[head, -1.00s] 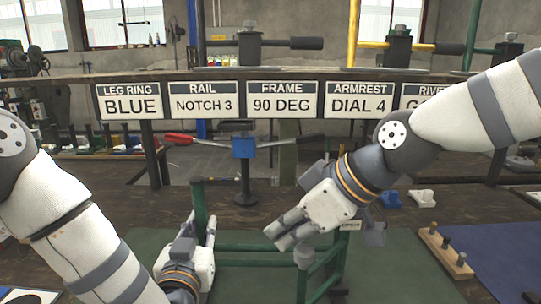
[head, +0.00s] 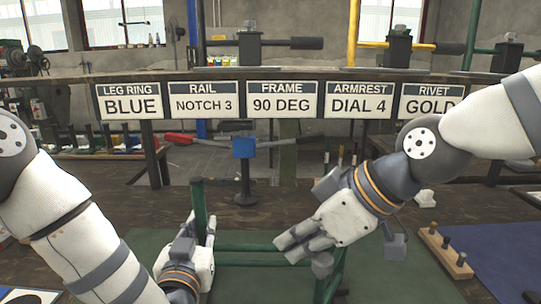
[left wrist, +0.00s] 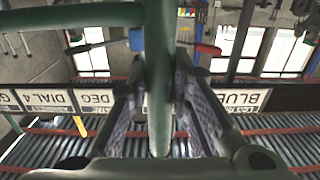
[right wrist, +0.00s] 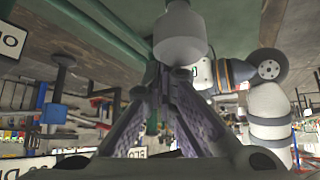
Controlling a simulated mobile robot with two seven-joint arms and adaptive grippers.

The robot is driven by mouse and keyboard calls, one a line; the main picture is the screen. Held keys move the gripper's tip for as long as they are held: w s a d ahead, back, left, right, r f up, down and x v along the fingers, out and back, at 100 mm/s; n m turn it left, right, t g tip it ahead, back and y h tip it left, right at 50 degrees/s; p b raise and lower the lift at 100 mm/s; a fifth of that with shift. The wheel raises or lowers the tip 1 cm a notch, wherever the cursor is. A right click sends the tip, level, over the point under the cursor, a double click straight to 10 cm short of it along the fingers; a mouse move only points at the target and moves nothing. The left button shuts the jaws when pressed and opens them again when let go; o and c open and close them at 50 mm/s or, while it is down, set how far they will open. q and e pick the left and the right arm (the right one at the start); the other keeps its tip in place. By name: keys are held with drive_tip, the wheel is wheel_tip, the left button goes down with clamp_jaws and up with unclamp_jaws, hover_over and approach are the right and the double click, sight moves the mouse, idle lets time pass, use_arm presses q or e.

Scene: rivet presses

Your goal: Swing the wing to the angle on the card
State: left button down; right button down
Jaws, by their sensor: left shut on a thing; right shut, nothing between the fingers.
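The card reading FRAME 90 DEG (head: 282,100) hangs in the middle of the row of cards. The green tube frame (head: 265,247) stands on the green mat, with an upright post (head: 199,203) at its left and a slanted side at its right. My left gripper (head: 207,230) is shut on the green post, which runs between its fingers in the left wrist view (left wrist: 160,75). My right gripper (head: 288,246) is shut and empty at the frame's right part. A grey cylinder (right wrist: 180,35) on the frame is just beyond its fingertips; contact is unclear. The hinge is not clear to see.
A blue-headed stand (head: 244,148) with a red-handled bar is behind the frame. A wooden block with several pegs (head: 444,250) and a blue mat (head: 500,240) lie to the right. Other cards, such as ARMREST DIAL 4 (head: 360,100), hang from the beam. Presses stand behind it.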

sight(319, 264)
drive_tip(key=shift+s+d, duration=0.3)
drive_tip(key=shift+s, duration=0.2)
drive_tip(key=shift+s+d, duration=1.35)
drive_tip(key=shift+d, duration=0.15)
drive_tip(key=shift+s+d, duration=0.35)
drive_tip(key=shift+d, duration=0.45)
drive_tip(key=shift+a, duration=0.1)
drive_tip(key=shift+a, duration=1.2)
